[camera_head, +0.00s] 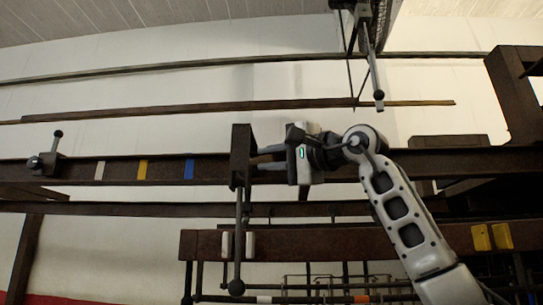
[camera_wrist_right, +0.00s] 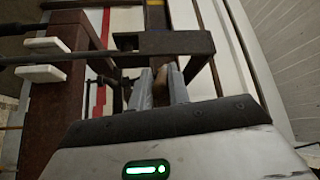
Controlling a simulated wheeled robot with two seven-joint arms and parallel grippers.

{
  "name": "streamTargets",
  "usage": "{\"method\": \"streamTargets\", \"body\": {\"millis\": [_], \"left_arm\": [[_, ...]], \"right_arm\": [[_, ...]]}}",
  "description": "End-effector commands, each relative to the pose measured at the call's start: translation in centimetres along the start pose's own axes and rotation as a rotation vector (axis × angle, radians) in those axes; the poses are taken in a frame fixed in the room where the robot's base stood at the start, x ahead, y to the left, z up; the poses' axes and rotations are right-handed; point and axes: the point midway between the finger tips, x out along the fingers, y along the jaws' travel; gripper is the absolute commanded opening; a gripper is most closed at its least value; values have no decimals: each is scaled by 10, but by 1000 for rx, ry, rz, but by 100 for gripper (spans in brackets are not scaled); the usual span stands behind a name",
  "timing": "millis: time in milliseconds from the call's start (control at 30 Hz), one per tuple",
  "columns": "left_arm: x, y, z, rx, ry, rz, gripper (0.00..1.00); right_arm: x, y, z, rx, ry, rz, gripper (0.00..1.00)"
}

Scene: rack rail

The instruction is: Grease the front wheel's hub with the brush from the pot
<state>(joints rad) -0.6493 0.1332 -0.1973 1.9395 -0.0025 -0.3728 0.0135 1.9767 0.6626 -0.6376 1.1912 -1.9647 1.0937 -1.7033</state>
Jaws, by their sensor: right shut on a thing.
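My right gripper (camera_head: 268,158) reaches in from the right at the dark rail. Its fingers point left at a brown block-like bracket (camera_head: 240,150) on the rail. In the right wrist view the fingers (camera_wrist_right: 161,88) are shut on a small tan-brown piece (camera_wrist_right: 161,80), mostly hidden between them. The bracket (camera_wrist_right: 165,43) lies just past the fingertips; whether the piece joins it I cannot tell. A rod with a black ball end (camera_head: 237,287) hangs from the bracket, passing between two white pads (camera_head: 250,245). I cannot make out a wheel, brush or pot. My left gripper is not in view.
The long rail carries white, yellow (camera_head: 142,170) and blue (camera_head: 189,169) marks. A small block with a ball-topped lever (camera_head: 46,160) sits at its left. A rod with a black ball (camera_head: 378,95) hangs at upper right. A lower brown beam (camera_head: 330,243) has yellow pads (camera_head: 481,238).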

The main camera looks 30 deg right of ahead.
Motion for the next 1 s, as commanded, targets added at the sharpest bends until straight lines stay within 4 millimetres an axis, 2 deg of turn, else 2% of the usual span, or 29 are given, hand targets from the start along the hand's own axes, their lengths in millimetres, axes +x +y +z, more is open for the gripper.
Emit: {"method": "streamTargets", "body": {"millis": [233,1000], "left_arm": [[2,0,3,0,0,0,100],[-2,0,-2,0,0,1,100]], "right_arm": [[-4,9,-1,1,2,2,0],[-16,-2,-13,0,2,1,0]]}}
